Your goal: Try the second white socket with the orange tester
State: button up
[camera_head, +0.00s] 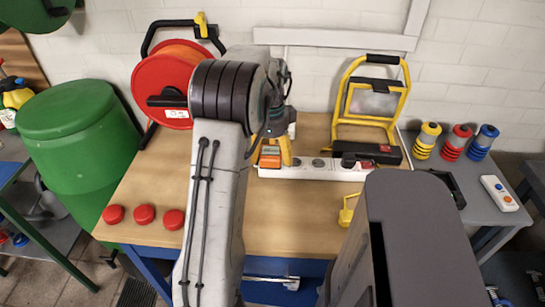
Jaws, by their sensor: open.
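The orange tester (270,158) is at the left end of the white socket strip (305,171), toward the back of the workbench. My arm partly hides it, and I cannot tell whether it is plugged in or only resting there. My gripper (271,149) is open around or just above the tester, with one yellow finger showing on the tester's right side. The strip has round sockets; one (318,163) shows bare just right of the gripper.
A red cable reel (163,88) stands at the back left and a yellow-framed work lamp (372,97) at the back right. Red caps (144,214) lie front left. A small yellow object (347,212) lies right of centre. The wooden bench (285,220) is clear in the middle front.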

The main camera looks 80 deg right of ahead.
aim_at(271, 151)
notch_tip(271, 151, up, 11)
dwell(0.5)
